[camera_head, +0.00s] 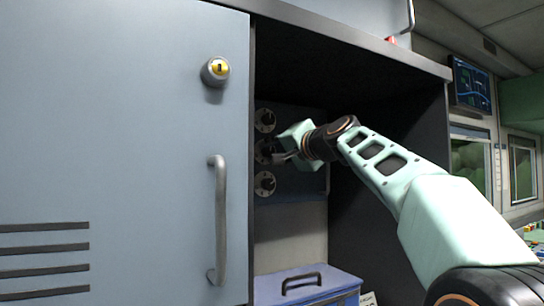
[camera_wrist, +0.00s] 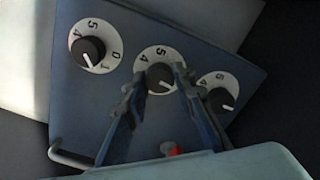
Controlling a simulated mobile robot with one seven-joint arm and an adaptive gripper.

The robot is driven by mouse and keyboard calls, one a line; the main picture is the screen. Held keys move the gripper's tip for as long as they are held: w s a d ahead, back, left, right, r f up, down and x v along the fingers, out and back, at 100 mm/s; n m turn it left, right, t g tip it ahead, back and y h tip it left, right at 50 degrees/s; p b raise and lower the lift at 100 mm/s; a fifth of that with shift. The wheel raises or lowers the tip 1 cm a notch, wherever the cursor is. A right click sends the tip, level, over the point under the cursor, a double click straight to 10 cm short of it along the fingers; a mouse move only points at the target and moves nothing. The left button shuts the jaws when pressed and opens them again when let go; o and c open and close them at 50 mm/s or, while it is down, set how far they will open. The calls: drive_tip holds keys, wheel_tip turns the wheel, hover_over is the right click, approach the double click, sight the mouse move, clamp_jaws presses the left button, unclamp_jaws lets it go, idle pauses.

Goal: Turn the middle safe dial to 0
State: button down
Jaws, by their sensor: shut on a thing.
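Three round dials with white numbered faces and black knobs sit in a column on a dark panel inside the cabinet. The middle dial (camera_head: 261,147) (camera_wrist: 153,54) is partly hidden by my gripper (camera_head: 279,157) (camera_wrist: 158,76) in both views. My gripper's two fingers close on either side of its black knob. A 4 and a 5 show on its upper rim in the wrist view; its other digits are hidden. The upper dial (camera_head: 265,120) and the lower dial (camera_head: 265,183) are apart from my gripper.
A large grey door (camera_head: 120,130) with a handle (camera_head: 220,220) and a yellow-faced lock (camera_head: 215,71) fills the left. A blue case (camera_head: 310,283) with a dark handle stands below the panel. The cabinet's dark right wall (camera_head: 390,230) is close beside my arm.

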drive_tip(key=shift+n, duration=0.5)
drive_tip(key=c, duration=1.6)
unclamp_jaws()
drive_tip(key=v, duration=1.2)
